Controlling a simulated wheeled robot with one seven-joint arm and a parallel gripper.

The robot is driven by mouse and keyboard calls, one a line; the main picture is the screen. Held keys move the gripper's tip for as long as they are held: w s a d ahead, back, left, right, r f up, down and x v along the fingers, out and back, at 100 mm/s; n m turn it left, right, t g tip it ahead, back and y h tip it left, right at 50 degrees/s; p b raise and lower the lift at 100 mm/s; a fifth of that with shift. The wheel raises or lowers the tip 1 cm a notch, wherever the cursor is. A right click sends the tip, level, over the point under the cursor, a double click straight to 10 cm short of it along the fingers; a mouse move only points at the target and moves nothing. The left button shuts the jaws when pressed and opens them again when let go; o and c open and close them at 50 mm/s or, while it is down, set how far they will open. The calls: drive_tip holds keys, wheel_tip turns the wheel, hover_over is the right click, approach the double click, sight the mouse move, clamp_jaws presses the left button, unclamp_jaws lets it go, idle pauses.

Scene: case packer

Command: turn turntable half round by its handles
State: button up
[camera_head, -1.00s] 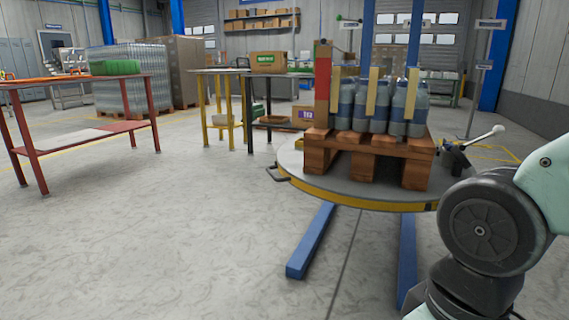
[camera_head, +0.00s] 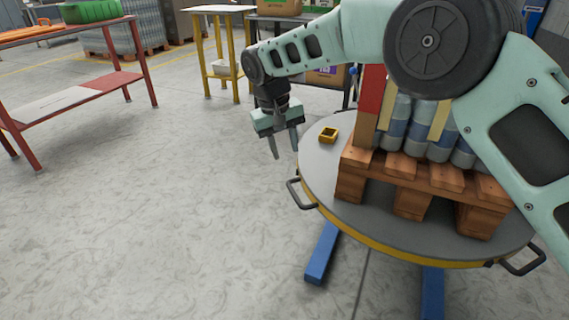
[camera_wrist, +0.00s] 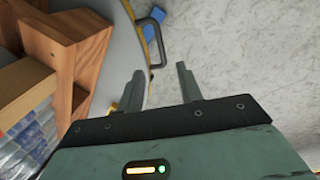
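The turntable (camera_head: 315,172) is a round grey disc with a yellow rim, carrying a wooden pallet (camera_head: 408,168) of wrapped grey-blue bottles. One dark handle (camera_head: 292,192) sticks out from its left rim; another handle (camera_head: 536,262) is at its right front. My gripper (camera_head: 284,153) hangs pointing down at the disc's left edge, above and a little behind the left handle. Its two fingers are apart with nothing between them. In the wrist view my gripper (camera_wrist: 160,78) is open, and a handle (camera_wrist: 162,42) lies beyond the fingertips, not touched. My arm hides part of the load.
A small yellow square piece (camera_head: 328,135) sits on the disc near its left edge. Blue legs (camera_head: 322,252) reach out along the floor below. A red-framed table (camera_head: 75,88) stands at left, a yellow-legged table (camera_head: 218,50) behind. The floor at left front is clear.

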drive_tip(key=w, duration=0.1)
drive_tip(key=b, duration=0.5)
approach(295, 195)
drive_tip(key=f, duration=0.2)
drive_tip(key=d+f, duration=0.1)
drive_tip(key=f, duration=0.5)
drive_tip(key=shift+w+d, duration=0.2)
drive_tip(key=shift+w, duration=0.1)
clamp_jaws()
